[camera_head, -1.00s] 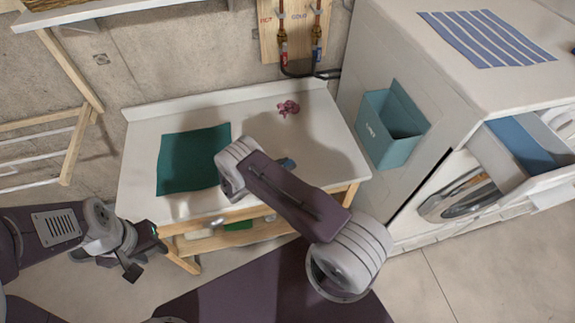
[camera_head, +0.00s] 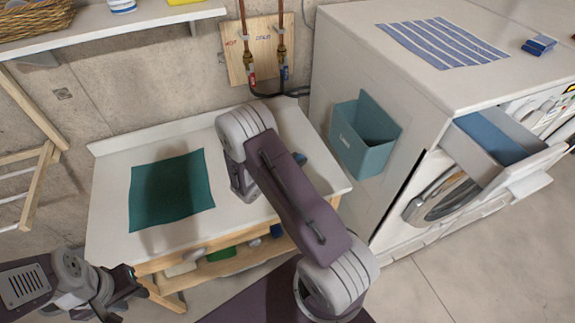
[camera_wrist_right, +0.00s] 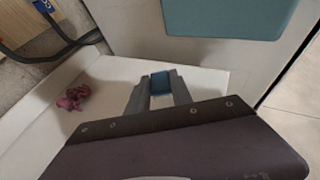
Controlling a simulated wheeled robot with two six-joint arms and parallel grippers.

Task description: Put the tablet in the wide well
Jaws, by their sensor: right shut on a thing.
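The small blue tablet (camera_wrist_right: 160,82) is between the fingertips of my right gripper (camera_wrist_right: 156,92) in the right wrist view, above the white counter. In the head view the tablet (camera_head: 300,158) peeks out right of my right arm, which hides most of that gripper. The washer's drawer (camera_head: 468,152) is pulled out at the right. It shows a wide well with a blue floor (camera_head: 490,136) beside a narrower grey section. The held tablet is well left of the drawer. My left gripper (camera_head: 120,302) is empty and looks open, low at the left, in front of the counter.
A teal bin (camera_head: 362,150) hangs on the washer's side, between my right gripper and the drawer. A green cloth (camera_head: 172,190) lies on the counter (camera_head: 110,220). A pink cloth (camera_wrist_right: 72,98) lies at its back. A striped cloth (camera_head: 442,42) and blue item (camera_head: 538,45) lie on the washer.

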